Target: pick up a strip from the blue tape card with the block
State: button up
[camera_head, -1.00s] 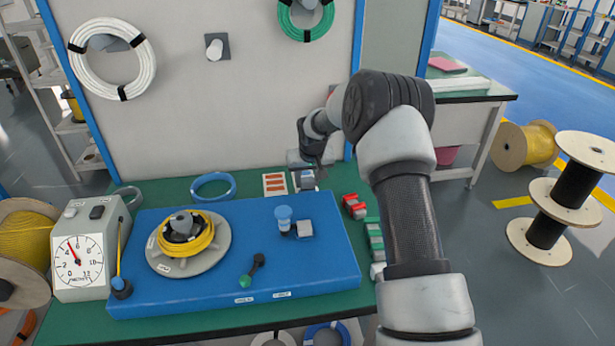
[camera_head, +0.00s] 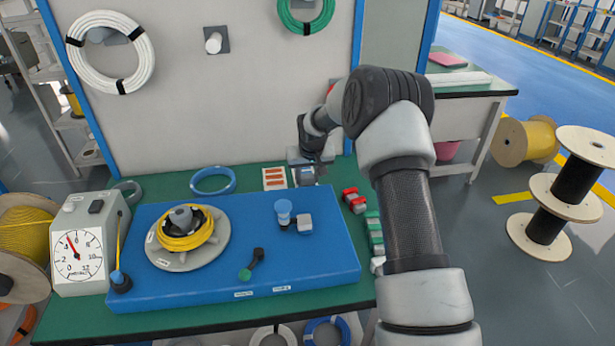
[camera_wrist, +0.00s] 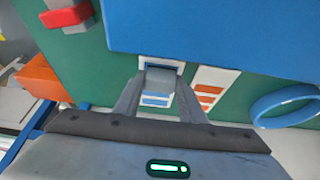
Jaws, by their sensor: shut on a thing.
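My gripper (camera_wrist: 158,78) is shut on a small grey block (camera_wrist: 159,80); its fingers stand on both sides of it. The blue tape card (camera_wrist: 155,100), white with blue strips, lies on the green table directly beneath the block. The block covers the card's middle; whether the two touch cannot be told. In the head view my gripper (camera_head: 307,172) is at the table's back part, just behind the blue board, and the card is mostly hidden by it.
A card with orange strips (camera_wrist: 207,92) lies beside the blue tape card. A blue ring (camera_head: 213,181) is left of it. The blue board (camera_head: 300,265) carries a yellow cable coil (camera_head: 186,236) and small fixtures. Red pieces (camera_head: 353,199) stand on the right.

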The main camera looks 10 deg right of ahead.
jog(key=shift+s+f+b, duration=0.1)
jog(key=shift+f+b, duration=0.4)
jog(key=shift+f, duration=0.2)
dwell(1.1)
jog(key=shift+r, duration=0.15)
jog(key=shift+r+p, duration=2.15)
jog(key=shift+r, duration=1.9)
